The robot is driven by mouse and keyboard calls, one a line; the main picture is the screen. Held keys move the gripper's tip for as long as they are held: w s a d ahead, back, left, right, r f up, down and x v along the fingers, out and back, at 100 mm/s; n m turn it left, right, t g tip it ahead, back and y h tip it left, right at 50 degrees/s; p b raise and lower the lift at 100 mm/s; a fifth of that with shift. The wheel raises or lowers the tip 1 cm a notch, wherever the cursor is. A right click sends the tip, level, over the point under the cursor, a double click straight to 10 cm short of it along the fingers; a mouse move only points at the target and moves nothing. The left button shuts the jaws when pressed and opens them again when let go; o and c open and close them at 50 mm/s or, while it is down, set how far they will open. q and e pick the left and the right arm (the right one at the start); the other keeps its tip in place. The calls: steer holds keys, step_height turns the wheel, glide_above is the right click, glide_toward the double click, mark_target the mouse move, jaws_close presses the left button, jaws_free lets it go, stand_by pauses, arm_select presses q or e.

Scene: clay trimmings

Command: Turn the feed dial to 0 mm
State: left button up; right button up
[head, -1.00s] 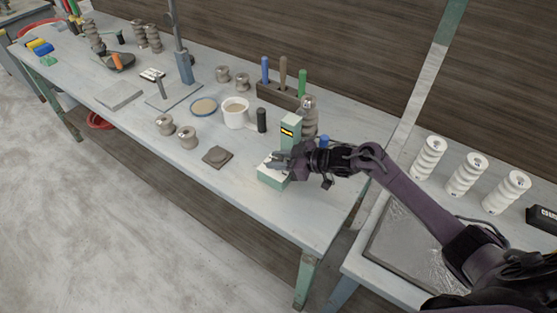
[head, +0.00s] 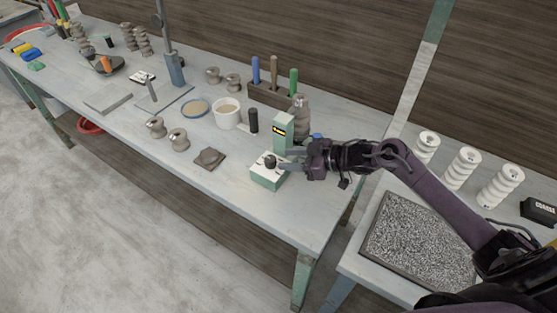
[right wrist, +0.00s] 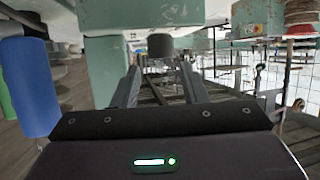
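The feed dial (head: 270,161) is a black knob on the white top plate of a small pale-green box (head: 267,177) near the table's front edge. A green post (head: 284,130) with a yellow-marked display rises behind it. My right gripper (head: 287,160) is just to the right of the dial, fingers pointing left at it. In the right wrist view the dial (right wrist: 160,46) shows just beyond the fingertips, between two spread fingers (right wrist: 157,76). The gripper is open and empty. The dial's setting is too small to read. My left gripper is not in view.
A tool block (head: 272,96) with several handles, a white cup (head: 227,113) and a black cylinder (head: 253,121) stand behind the box. A brown slab (head: 209,159) lies to its left. A side table with white insulators (head: 465,168) and a speckled tray (head: 374,250) is at right.

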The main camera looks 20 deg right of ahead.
mark_target(274, 161)
steer(key=shift+s+d+r, duration=0.25)
steer(key=shift+s+d, duration=0.1)
steer(key=w+a+f+m+t+h+p, duration=0.1)
steer(key=p, duration=0.1)
steer(key=w+a+f+m+t+h+p, duration=0.1)
steer(key=w+a+m+p, duration=0.1)
steer(key=w+a+f+m+t+h+p, duration=0.1)
steer(key=a+h+p, duration=0.1)
steer(key=shift+w+a+f+m, duration=0.1)
steer(key=shift+w+a+m, duration=0.15)
steer(key=shift+w+m, duration=0.05)
stand_by(0.4)
